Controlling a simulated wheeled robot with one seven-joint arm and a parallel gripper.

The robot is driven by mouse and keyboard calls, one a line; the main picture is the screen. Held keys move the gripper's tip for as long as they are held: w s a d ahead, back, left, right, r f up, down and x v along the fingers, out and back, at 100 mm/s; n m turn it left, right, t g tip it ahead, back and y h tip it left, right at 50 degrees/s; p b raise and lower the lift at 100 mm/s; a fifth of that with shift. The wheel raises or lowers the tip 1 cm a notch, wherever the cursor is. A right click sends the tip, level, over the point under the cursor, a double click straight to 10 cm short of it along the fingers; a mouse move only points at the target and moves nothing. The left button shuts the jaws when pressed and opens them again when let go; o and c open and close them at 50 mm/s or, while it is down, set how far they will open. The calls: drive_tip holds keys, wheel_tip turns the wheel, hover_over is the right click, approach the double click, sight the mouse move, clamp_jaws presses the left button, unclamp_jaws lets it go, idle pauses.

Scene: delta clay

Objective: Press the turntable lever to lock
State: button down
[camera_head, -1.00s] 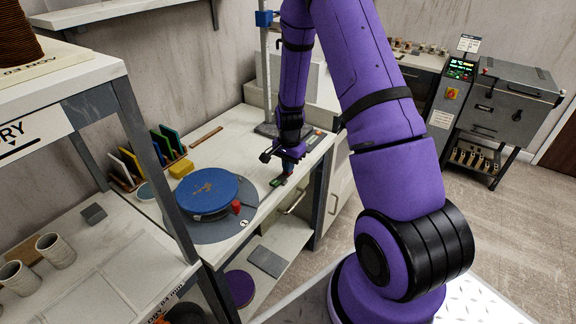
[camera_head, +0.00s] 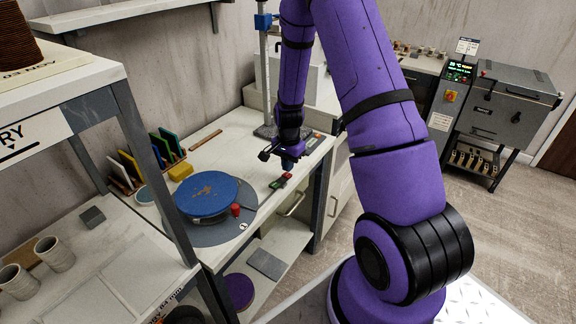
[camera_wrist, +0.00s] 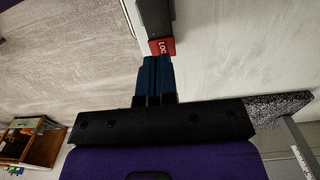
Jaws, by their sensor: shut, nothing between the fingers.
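The turntable (camera_head: 200,203) has a round blue top and sits on a grey round base on the white workbench. A small red knob (camera_head: 235,210) stands at its right edge. A small dark lever unit with a red end (camera_head: 287,176) lies to its right on the bench. In the wrist view a dark bar ends in a red block (camera_wrist: 161,47) with partly visible lettering "LOC". My gripper (camera_head: 287,166) points down just above the red end, its blue fingers shut and empty. In the wrist view my fingertips (camera_wrist: 155,60) are close to the red block; contact cannot be told.
Coloured tiles stand in a rack (camera_head: 150,165) behind the turntable, with a yellow block (camera_head: 180,172) beside it. A metal stand (camera_head: 265,80) rises behind my gripper. A shelf post (camera_head: 150,165) stands at the left. The bench between turntable and lever is clear.

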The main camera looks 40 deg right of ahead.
wheel_tip(320, 180, up, 14)
drive_tip(key=d, duration=0.2)
drive_tip(key=shift+w+d, duration=0.15)
drive_tip(key=shift+w, duration=0.25)
idle(0.5)
drive_tip(key=s+a+r+n+t, duration=0.1)
drive_tip(key=s+a+r+n, duration=0.3)
drive_tip(key=r, duration=0.5)
drive_tip(key=s+a+r+n+t, duration=0.2)
drive_tip(key=s+a+r, duration=0.35)
drive_tip(key=r, duration=0.35)
drive_tip(key=s+a+r+n+t, duration=0.1)
drive_tip(key=s+a+r+n, duration=0.2)
drive_tip(key=s, duration=0.6)
drive_tip(key=s+a+r+n+t, duration=0.1)
drive_tip(key=s+a+r+n, duration=0.3)
drive_tip(key=s, duration=0.5)
drive_tip(key=shift+n, duration=0.5)
